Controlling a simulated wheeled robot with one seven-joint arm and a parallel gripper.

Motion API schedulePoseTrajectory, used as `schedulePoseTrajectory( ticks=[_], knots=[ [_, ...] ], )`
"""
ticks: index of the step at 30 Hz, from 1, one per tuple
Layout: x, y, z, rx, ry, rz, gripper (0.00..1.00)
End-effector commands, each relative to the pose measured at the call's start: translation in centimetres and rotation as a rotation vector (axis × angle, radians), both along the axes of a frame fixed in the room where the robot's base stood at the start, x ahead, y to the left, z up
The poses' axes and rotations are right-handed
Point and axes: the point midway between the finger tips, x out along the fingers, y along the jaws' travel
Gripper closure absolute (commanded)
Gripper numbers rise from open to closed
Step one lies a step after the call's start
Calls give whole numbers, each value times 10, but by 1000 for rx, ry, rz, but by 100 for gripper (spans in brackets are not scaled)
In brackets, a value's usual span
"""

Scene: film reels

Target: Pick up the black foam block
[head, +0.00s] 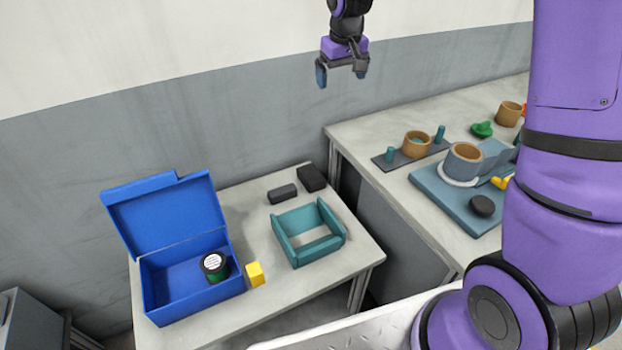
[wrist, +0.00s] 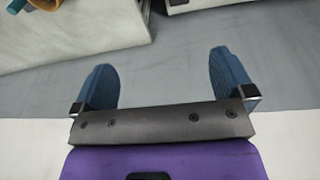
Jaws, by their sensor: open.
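Two dark blocks lie at the back of the small left table, behind the teal frame. One is a lower black block (head: 283,194); the other is a bulkier black block (head: 312,178) to its right. I cannot tell which is foam. My gripper (head: 342,76) hangs high in front of the grey and white wall, above the tables and apart from both blocks. It is open and empty. In the wrist view my gripper (wrist: 164,82) shows two blue fingers spread wide with nothing between them. Neither block shows in the wrist view.
The left table holds an open blue box (head: 195,290) with a green-and-black round item (head: 215,265) inside, a yellow block (head: 255,274) and a teal frame (head: 292,246). A gap separates it from the right table (head: 375,135), which carries a blue board (head: 450,203) and several parts.

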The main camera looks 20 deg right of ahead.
Motion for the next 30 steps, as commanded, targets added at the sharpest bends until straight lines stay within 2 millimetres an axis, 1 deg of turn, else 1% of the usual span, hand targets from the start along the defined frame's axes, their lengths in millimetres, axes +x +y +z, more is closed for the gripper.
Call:
schedulePoseTrajectory(
  ticks=[1, 5, 6, 8, 9, 11, 15, 17, 18, 21, 24, 27, 30],
  knots=[
    [13, 2, -18, 1, 16, 6, 0],
    [41, 7, -60, 3, 46, 17, 0],
    [49, 9, -74, 4, 54, 21, 0],
    [60, 11, -95, 5, 67, 27, 0],
    [68, 13, -110, 7, 77, 30, 0],
    [78, 15, -132, 9, 89, 36, 0],
    [97, 21, -188, 16, 120, 46, 0],
    [103, 24, -213, 19, 134, 50, 0],
    [107, 25, -230, 21, 143, 53, 0],
    [114, 28, -267, 26, 161, 59, 0],
    [117, 31, -298, 31, 175, 63, 0],
    [119, 33, -319, 35, 183, 64, 0],
    [119, 34, -329, 36, 189, 65, 0]
  ],
)
